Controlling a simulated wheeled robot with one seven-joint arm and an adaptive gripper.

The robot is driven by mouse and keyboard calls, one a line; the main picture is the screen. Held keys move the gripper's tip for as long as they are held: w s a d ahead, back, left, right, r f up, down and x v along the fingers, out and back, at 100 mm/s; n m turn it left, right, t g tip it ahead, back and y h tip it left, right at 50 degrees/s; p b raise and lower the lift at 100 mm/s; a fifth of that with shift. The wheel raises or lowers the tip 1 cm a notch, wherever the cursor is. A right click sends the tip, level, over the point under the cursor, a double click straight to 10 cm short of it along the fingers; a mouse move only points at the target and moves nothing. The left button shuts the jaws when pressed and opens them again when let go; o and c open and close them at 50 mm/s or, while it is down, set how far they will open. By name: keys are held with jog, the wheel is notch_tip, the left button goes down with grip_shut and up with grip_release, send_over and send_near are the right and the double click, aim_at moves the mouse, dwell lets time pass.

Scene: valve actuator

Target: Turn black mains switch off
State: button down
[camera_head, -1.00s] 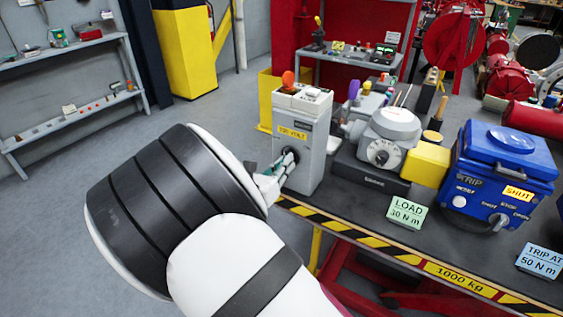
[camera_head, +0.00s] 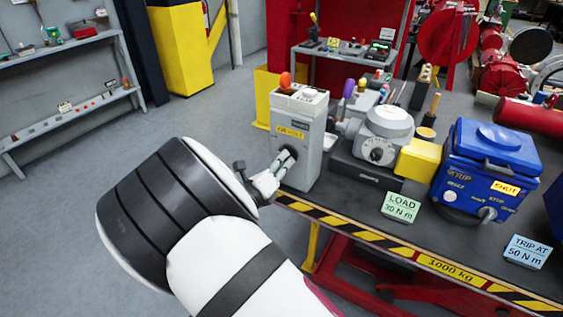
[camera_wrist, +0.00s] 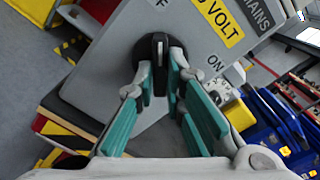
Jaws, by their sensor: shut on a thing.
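The mains box (camera_head: 300,140) is a grey upright cabinet at the bench's left end, with a yellow volt label. Its black mains switch (camera_wrist: 160,50) is a narrow lever handle on a round dark base on the front face. In the wrist view, "ON" (camera_wrist: 215,62) is printed right of the switch, and part of another word, ending in F, shows at the upper left. The handle stands upright in that picture. My gripper (camera_wrist: 160,78) has its teal fingers on both sides of the handle, shut on it. In the head view my gripper (camera_head: 276,170) reaches the box's front.
A grey actuator (camera_head: 388,125), a yellow block (camera_head: 421,163) and a blue trip unit (camera_head: 490,165) stand right of the box. A green load card (camera_head: 401,207) and a blue trip card (camera_head: 528,251) stand near the striped bench edge (camera_head: 370,241). Open floor lies left.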

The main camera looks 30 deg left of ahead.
jog(key=shift+f, duration=0.1)
jog(key=c, duration=1.7)
grip_release()
jog(key=shift+o, duration=0.2)
jog(key=s, duration=1.2)
jog(key=shift+a, duration=0.45)
